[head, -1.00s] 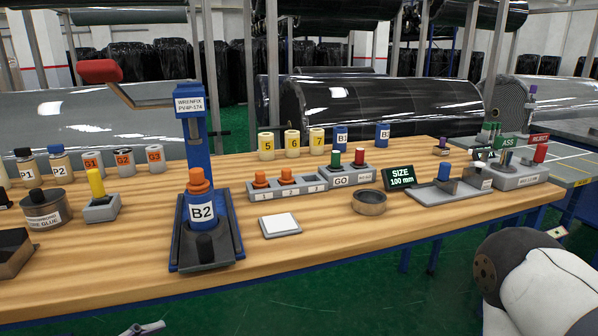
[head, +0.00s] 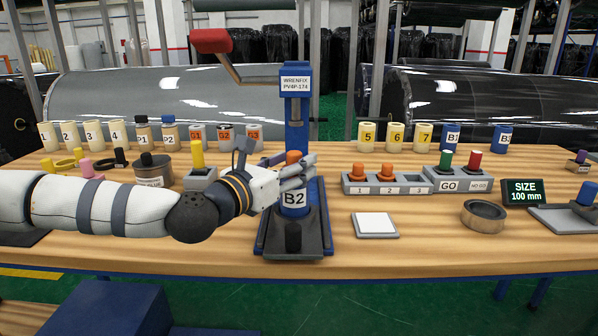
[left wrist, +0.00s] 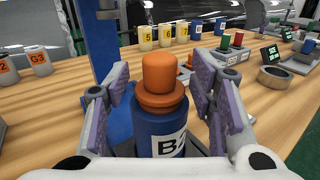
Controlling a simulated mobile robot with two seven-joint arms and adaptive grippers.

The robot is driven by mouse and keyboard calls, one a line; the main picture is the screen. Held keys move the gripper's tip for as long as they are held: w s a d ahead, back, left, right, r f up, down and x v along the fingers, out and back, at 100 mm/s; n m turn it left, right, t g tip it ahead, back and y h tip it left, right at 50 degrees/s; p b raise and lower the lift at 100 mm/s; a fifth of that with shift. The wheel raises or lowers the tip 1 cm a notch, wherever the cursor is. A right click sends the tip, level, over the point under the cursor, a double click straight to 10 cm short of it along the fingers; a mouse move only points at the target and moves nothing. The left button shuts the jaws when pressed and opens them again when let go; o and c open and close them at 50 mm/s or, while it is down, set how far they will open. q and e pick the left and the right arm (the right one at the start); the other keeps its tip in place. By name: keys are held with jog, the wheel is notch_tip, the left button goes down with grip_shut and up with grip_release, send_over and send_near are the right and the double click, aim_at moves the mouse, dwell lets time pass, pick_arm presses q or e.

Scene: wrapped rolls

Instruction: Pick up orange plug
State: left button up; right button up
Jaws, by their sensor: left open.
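An orange plug (left wrist: 160,78) stands upright in the top of the blue B2 cylinder (left wrist: 160,122), seen close up in the left wrist view. In the head view the plug's top (head: 293,156) shows just above my left gripper (head: 290,170), and the B2 cylinder (head: 294,200) stands on the blue press. My left gripper is open, with its purple-padded fingers on either side of the plug and apart from it in the left wrist view (left wrist: 166,95). My right gripper is not in view.
The blue press (head: 294,120) with its red-handled lever rises behind the cylinder. Two more orange plugs (head: 358,170) sit in a grey numbered block to the right. A white pad (head: 361,225) and a brown ring (head: 484,215) lie on the wooden table.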

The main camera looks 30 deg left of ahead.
pick_arm(q)
jog(key=shift+w, duration=0.7)
jog(key=shift+s+r, duration=0.1)
jog(key=shift+c, duration=0.8)
jog(key=c, duration=1)
jog(key=shift+r, duration=0.1)
